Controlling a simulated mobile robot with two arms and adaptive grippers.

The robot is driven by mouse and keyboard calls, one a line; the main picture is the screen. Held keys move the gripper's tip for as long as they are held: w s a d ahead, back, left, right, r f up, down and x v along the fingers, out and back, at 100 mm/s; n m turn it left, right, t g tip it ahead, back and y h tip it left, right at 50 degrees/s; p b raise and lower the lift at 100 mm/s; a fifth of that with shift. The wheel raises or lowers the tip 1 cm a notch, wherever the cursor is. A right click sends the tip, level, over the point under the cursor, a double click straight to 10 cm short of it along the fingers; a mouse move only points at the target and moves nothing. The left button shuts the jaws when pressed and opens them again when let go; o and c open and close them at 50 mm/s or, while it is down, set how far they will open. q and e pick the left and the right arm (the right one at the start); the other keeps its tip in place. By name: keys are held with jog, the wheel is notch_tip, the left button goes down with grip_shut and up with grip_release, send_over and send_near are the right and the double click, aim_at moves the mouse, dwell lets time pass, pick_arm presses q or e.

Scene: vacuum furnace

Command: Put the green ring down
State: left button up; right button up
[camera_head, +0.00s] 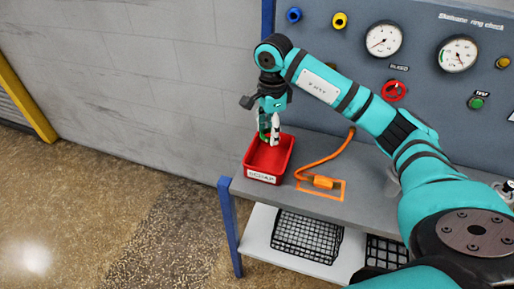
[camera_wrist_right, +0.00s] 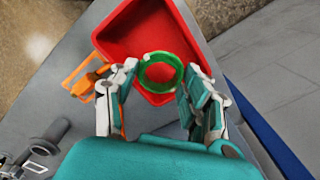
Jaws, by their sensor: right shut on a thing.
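The green ring (camera_wrist_right: 160,72) is held between the fingertips of my right gripper (camera_wrist_right: 160,80), which is shut on it. In the head view the ring (camera_head: 264,127) is mostly hidden behind the fingers of my right gripper (camera_head: 269,132). The gripper points down over the red tray (camera_head: 264,178), which has a white label on its front. In the right wrist view the red tray (camera_wrist_right: 188,30) lies beyond and below the ring. I cannot tell the exact height of the ring over the tray floor. My left gripper is not in view.
The tray stands at the left end of the grey bench (camera_head: 345,160). An orange handheld device (camera_head: 323,182) with a cable lies to its right inside an orange outline. Black wire baskets (camera_head: 306,236) sit on the shelf below. A panel with gauges (camera_head: 384,39) rises behind.

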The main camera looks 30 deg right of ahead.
aim_at(270, 162)
jog(key=shift+w+f, duration=0.1)
jog(key=shift+f, duration=0.5)
jog(key=shift+s+f+p, duration=0.2)
jog(key=shift+f+p, duration=0.15)
jog(key=shift+f, duration=0.35)
jog(key=f, duration=0.3)
jog(key=shift+s+f+p, duration=0.3)
jog(key=shift+s+p, duration=0.05)
jog(key=shift+s, duration=0.05)
notch_tip(270, 162, down, 3)
jog(key=shift+w+f+p, duration=0.1)
jog(key=shift+p, duration=0.2)
jog(key=shift+f, duration=0.2)
jog(key=o, duration=0.6)
jog(key=shift+r, duration=0.1)
jog(key=shift+c, duration=0.2)
jog(key=shift+o, duration=1.4)
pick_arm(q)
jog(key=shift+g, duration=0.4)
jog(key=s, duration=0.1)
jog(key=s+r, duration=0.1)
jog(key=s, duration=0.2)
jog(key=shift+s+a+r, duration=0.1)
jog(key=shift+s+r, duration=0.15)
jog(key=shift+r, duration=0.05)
